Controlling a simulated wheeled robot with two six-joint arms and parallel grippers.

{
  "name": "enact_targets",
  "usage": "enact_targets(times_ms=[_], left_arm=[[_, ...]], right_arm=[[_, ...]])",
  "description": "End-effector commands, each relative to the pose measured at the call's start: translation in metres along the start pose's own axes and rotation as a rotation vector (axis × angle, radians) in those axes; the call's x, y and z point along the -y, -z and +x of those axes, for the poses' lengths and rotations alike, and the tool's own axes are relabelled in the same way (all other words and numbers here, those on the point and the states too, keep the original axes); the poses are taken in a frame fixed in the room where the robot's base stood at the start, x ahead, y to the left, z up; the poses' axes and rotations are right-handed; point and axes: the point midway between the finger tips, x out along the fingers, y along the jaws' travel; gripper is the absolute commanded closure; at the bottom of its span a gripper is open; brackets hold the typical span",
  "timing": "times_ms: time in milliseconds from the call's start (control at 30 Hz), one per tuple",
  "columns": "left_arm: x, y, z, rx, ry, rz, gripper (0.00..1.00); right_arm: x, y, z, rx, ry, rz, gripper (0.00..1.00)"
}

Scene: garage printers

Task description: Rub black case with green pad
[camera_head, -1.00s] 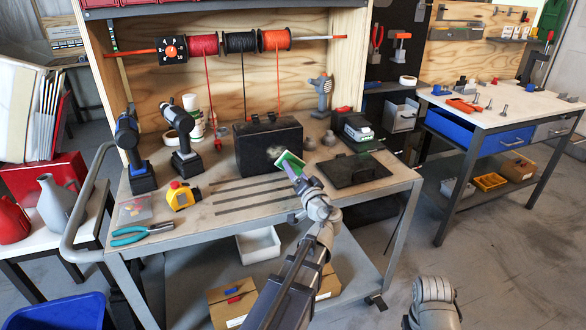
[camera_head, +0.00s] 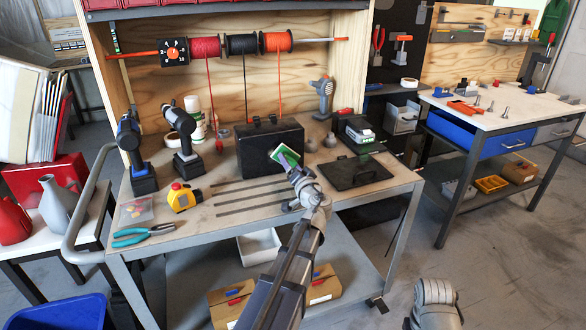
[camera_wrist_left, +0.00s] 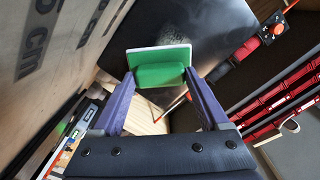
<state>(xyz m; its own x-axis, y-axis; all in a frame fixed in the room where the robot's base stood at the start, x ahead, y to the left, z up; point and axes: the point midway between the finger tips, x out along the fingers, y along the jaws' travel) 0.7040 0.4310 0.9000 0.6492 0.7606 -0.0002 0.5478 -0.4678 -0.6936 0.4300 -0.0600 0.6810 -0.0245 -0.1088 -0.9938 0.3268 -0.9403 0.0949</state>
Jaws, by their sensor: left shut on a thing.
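The black case (camera_head: 262,146) stands upright at the back of the workbench, in front of the wooden back panel. The green pad (camera_head: 284,157), with a white backing, is held at the lower right of the case's front face. My left gripper (camera_head: 291,168) is shut on the pad. In the left wrist view the green pad (camera_wrist_left: 161,69) sits between the two purple fingers, and the dark case face (camera_wrist_left: 200,38) lies behind it, with a pale dusty patch. Whether the pad touches the case is hard to tell. My right gripper is not in view; only part of my right arm shows.
A flat black lidded tray (camera_head: 352,172) lies to the right of the case. Drills (camera_head: 181,139), a yellow tape measure (camera_head: 181,196) and teal pliers (camera_head: 142,235) are at the left. Dark strips (camera_head: 250,197) lie in front of the case.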

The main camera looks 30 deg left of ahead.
Motion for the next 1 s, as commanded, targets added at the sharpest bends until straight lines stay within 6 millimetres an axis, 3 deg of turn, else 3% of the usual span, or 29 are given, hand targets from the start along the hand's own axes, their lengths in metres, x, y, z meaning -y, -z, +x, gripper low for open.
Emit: enact_targets(times_ms=[1000], left_arm=[[0.0002, -0.0002, 0.0083, 0.001, 0.001, 0.0, 0.67]], right_arm=[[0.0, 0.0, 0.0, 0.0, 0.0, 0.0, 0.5]])
